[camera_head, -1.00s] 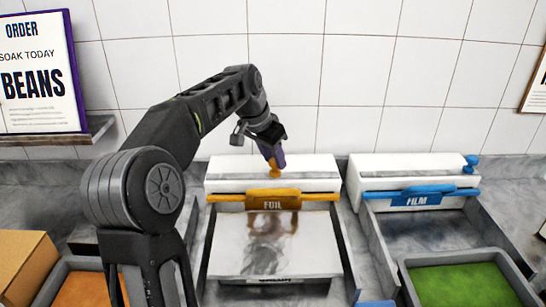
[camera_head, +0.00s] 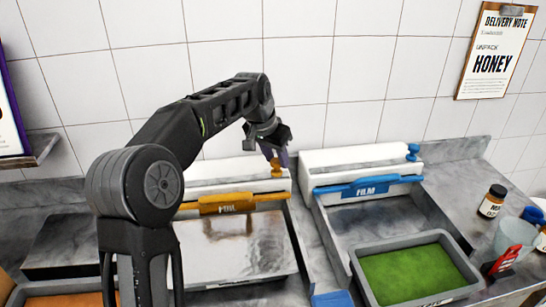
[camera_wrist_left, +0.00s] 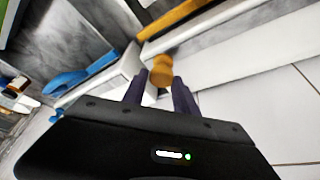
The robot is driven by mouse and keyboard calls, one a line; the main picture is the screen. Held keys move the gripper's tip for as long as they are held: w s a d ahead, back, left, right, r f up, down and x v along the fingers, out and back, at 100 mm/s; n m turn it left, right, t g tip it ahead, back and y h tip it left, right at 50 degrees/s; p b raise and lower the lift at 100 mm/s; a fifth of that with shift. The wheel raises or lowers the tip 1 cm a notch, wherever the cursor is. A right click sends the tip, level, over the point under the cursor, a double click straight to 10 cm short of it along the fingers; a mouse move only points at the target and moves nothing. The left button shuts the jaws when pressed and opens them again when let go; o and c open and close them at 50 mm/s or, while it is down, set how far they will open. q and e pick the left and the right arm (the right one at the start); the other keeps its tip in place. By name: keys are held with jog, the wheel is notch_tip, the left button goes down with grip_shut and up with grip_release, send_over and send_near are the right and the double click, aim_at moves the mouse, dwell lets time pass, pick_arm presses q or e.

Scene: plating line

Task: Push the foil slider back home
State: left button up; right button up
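The foil dispenser (camera_head: 225,170) is a white box with an orange bar labelled FOIL (camera_head: 225,204) along its front. Its foil slider, an orange knob (camera_head: 276,170), stands near the right end of the box top. My left gripper (camera_head: 275,158) reaches down onto the slider from above. In the left wrist view, the two purple fingers (camera_wrist_left: 160,88) are close on either side of the orange knob (camera_wrist_left: 160,72), with little or no gap. The lower part of the knob is partly hidden. My right gripper is out of view.
The film dispenser (camera_head: 350,165), with a blue bar and blue knob (camera_head: 412,152), stands just to the right. A grey tray of green stuff (camera_head: 357,284) sits in front of it. A dark jar (camera_head: 492,201) and a clear cup (camera_head: 514,238) stand far right. The tiled wall is close behind.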

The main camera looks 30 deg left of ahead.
pick_arm(q)
jog(key=o, duration=0.4)
jog(key=shift+w+d, duration=0.1)
jog(key=shift+d, duration=0.1)
jog(key=v, duration=0.7)
jog(key=shift+r+b, duration=0.4)
jog(key=shift+b, duration=0.05)
